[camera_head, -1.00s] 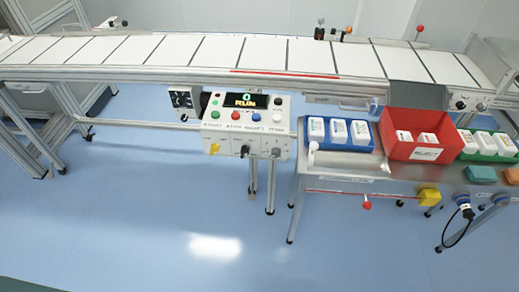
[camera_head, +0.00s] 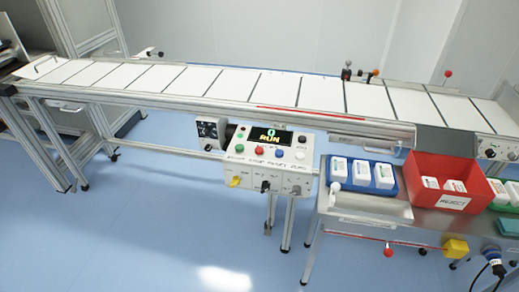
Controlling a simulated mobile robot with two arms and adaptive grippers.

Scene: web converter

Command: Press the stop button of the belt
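The control box (camera_head: 269,161) of the belt stands below the front rail, left of the side table. Its display (camera_head: 271,136) reads "0" and "RUN" in lit letters. Under the display is a row of buttons; a red button (camera_head: 259,149) stands left of a blue button (camera_head: 280,152). The small labels below are hard to read; the one under the red button looks like "STOP". A yellow knob (camera_head: 235,181) and dark knobs are on the box's front face. Neither of my grippers is in view, and nothing covers the box.
The belt (camera_head: 230,86) with white panels runs across above the box. A steel side table (camera_head: 365,207) at right bears a blue bin (camera_head: 337,179), a red reject bin (camera_head: 455,170) and a green bin (camera_head: 513,207). The blue floor (camera_head: 150,225) in front of the box is clear.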

